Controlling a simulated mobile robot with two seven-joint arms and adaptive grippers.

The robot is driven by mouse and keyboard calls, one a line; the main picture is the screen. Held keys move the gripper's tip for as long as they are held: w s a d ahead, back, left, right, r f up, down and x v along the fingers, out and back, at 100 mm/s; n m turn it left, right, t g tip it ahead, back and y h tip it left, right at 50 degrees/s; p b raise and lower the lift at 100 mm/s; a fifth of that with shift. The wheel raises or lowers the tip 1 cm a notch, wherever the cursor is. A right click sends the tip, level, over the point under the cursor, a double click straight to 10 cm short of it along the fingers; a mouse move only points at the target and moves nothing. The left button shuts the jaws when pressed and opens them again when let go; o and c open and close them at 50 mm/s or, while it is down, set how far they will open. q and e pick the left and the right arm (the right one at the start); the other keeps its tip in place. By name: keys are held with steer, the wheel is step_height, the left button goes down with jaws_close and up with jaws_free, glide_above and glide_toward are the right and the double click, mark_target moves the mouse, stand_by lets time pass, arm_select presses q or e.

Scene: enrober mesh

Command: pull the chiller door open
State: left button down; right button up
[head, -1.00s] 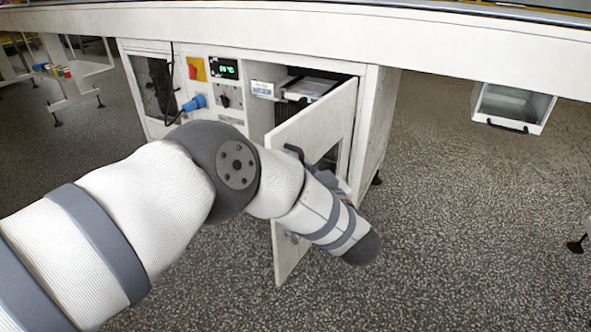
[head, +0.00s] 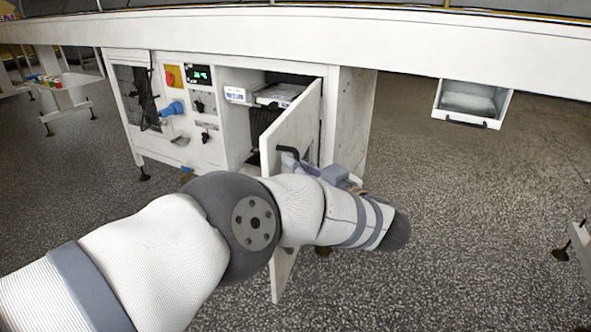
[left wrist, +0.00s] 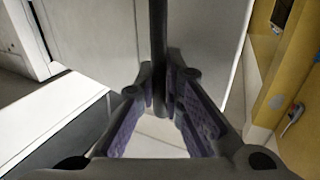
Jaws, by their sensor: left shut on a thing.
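The chiller door (head: 300,125) is a white panel standing partly open, its free edge towards me, under the long white machine frame. Its black handle (head: 289,151) shows on the door's face; in the left wrist view the handle (left wrist: 158,35) is a dark upright bar. My left gripper (left wrist: 160,88) is shut on this bar, with a purple-padded finger on each side. In the head view my left arm hides the lower door, and the gripper shows only in part behind the forearm. My right gripper is not in view.
The white cabinet (head: 353,120) has a dark open bay with a tray-like unit (head: 279,93) inside. A panel with a red switch, green display (head: 200,75) and blue plug (head: 172,109) is left of it. An open bin (head: 470,104) hangs at right.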

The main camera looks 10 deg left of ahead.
arm_select(q)
steer(key=shift+s+d+f, duration=0.1)
steer(key=shift+f, duration=0.1)
steer(key=c, duration=1.7)
jaws_free()
steer(key=shift+r, duration=0.1)
